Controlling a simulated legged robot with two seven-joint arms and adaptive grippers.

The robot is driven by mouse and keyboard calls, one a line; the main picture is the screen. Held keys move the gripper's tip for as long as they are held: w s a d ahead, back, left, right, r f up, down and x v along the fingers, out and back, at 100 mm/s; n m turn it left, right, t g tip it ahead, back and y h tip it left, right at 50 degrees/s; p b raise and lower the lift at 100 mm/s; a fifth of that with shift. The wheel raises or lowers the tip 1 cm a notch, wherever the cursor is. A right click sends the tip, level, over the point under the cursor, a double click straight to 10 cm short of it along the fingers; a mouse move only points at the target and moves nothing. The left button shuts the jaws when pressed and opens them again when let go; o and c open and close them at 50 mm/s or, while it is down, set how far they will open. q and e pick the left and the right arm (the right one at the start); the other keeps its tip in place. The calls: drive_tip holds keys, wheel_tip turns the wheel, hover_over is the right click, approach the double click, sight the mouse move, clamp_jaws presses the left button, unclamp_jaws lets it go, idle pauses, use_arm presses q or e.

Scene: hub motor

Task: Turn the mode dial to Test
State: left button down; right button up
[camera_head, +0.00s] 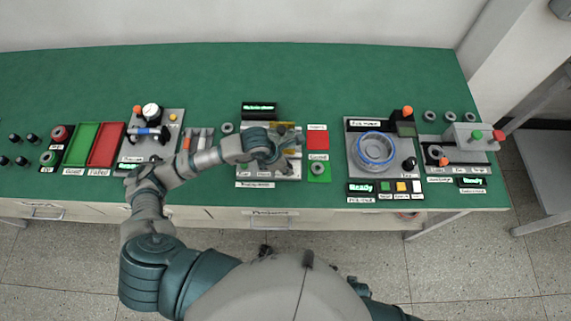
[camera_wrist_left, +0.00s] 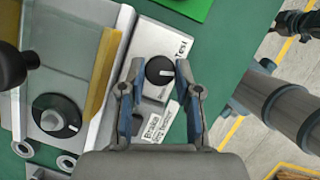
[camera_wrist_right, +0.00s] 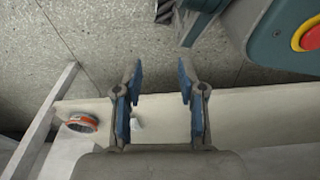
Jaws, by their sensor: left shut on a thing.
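The mode dial (camera_wrist_left: 160,70) is a round black knob with a white pointer mark, on a white label plate beside the motor station. In the left wrist view its pointer points right and slightly down. The word Test (camera_wrist_left: 182,46) is printed on the plate, up and right of the dial. My left gripper (camera_wrist_left: 158,72) has its two fingers on either side of the dial and is shut on it. In the head view my left gripper (camera_head: 287,162) covers the dial at the middle station. My right gripper (camera_wrist_right: 158,75) is open and empty over the bench front and floor.
A second black knob (camera_wrist_left: 56,115) sits left of the dial, near a yellow strip (camera_wrist_left: 103,72). Red (camera_head: 317,140) and green (camera_head: 319,172) pads lie right of the station. A round fixture (camera_head: 374,151) stands further right. The green bench top is clear at the back.

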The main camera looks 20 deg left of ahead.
use_arm(q)
drive_tip(key=n+t+y, duration=0.1)
drive_tip(key=n, duration=0.2)
drive_tip(key=shift+n, duration=0.4)
drive_tip(key=shift+n+y, duration=0.3)
drive_tip(key=shift+n, duration=0.4)
use_arm(e)
drive_tip(key=shift+w+r, duration=0.3)
drive_tip(key=shift+w, duration=0.35)
drive_tip(key=shift+s, duration=0.1)
use_arm(q)
drive_tip(key=c, duration=1.1)
unclamp_jaws()
use_arm(e)
drive_tip(key=shift+s+f, duration=0.15)
drive_tip(key=shift+s, duration=0.05)
drive_tip(key=shift+a, duration=0.1)
use_arm(q)
drive_tip(key=shift+s+r, duration=0.1)
drive_tip(key=shift+r, duration=0.1)
drive_tip(key=v, duration=1.1)
drive_tip(key=shift+r, duration=0.2)
use_arm(e)
drive_tip(key=shift+w, duration=0.1)
